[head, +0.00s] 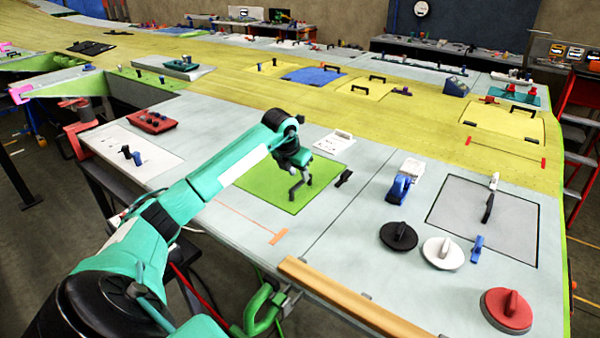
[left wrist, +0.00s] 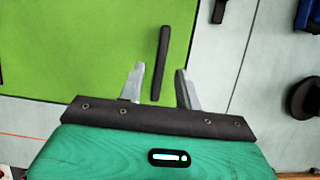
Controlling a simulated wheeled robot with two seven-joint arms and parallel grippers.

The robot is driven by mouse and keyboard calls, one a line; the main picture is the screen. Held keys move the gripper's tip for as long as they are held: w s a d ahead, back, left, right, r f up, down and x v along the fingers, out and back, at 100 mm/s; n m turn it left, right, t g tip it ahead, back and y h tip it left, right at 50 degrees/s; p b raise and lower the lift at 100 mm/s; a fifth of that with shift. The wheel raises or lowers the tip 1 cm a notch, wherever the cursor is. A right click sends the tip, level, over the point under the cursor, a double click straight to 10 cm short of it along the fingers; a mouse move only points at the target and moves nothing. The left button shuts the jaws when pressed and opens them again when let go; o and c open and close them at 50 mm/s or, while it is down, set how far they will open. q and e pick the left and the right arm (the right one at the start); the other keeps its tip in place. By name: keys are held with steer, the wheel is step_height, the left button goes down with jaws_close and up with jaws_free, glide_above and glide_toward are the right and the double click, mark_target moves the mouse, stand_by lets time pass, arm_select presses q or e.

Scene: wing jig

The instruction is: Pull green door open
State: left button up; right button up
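The green door (head: 265,193) is a flat square panel set in the pale grey wing surface, and it looks closed. It also fills much of the left wrist view (left wrist: 70,50). A dark bar handle (left wrist: 163,45) stands on the door in the left wrist view; in the head view my gripper seems to hide it. My left gripper (head: 298,190) is over the door, its fingers apart. In the left wrist view the gripper (left wrist: 160,70) has the near end of the handle between its fingertips, with gaps on both sides. Contact cannot be told. My right gripper is out of view.
A black latch (head: 343,178) lies just right of the door. Blue clamp (head: 400,187), black disc (head: 398,236), white disc (head: 443,253) and red disc (head: 507,310) stand farther right. A wooden strip (head: 350,300) edges the front. A grey panel (head: 510,225) lies at right.

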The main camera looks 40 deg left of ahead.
mark_target(301, 180)
arm_select(q)
steer(key=shift+p+x, duration=0.3)
steer(key=shift+x, duration=1.25)
steer(key=shift+r, duration=0.1)
jaws_close()
